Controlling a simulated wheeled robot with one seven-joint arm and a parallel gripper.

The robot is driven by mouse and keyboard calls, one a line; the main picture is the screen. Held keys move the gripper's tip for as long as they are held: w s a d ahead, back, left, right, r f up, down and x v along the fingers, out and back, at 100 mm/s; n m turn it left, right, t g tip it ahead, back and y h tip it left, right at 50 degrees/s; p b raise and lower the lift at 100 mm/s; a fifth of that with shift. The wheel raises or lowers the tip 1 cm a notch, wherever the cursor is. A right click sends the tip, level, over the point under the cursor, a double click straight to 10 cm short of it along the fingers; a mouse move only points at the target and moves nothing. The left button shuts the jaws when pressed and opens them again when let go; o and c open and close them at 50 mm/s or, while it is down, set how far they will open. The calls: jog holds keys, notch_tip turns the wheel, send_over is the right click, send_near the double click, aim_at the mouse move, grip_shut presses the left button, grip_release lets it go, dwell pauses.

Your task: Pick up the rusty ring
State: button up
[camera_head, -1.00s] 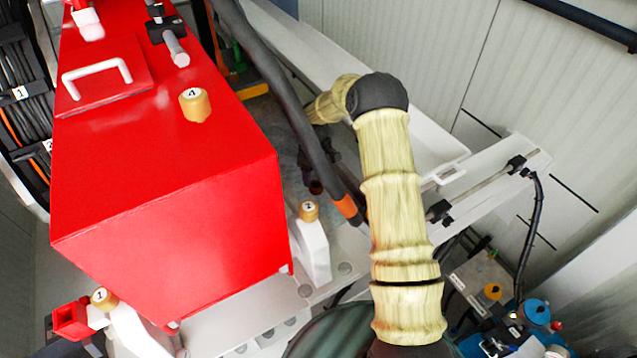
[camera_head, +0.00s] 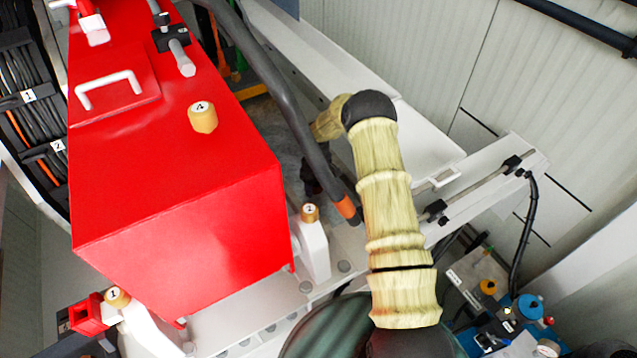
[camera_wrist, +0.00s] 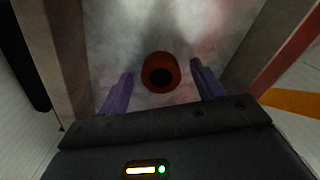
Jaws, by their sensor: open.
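The rusty ring (camera_wrist: 161,72) is a short reddish-brown cylinder with a dark hole, on a grey, stained floor in the wrist view. My gripper (camera_wrist: 161,88) is open, its two purple fingers spread to the left and right of the ring in the picture. The ring appears just beyond the fingertips, roughly centred between them; I cannot tell the exact gap in depth. Nothing is held. In the head view the ring cannot be made out, and my gripper is hidden beyond my arm and the red pump housing.
A large red housing (camera_head: 190,215) with a yellow knob (camera_head: 202,117) fills the left. A dark hose (camera_head: 285,95) runs beside my yellowish-sleeved arm. A white beam (camera_head: 470,200) lies to the right. In the wrist view, upright walls flank the floor on both sides.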

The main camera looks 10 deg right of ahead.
jog(key=shift+c, duration=0.2)
dwell(0.3)
jog(key=c, duration=1.1)
jog(key=shift+o, duration=0.2)
jog(key=shift+r, duration=0.1)
jog(key=shift+w+r, duration=0.1)
jog(key=shift+r, duration=0.05)
notch_tip(320, 180, up, 28)
jog(key=b, duration=0.8)
jog(key=shift+f, duration=0.2)
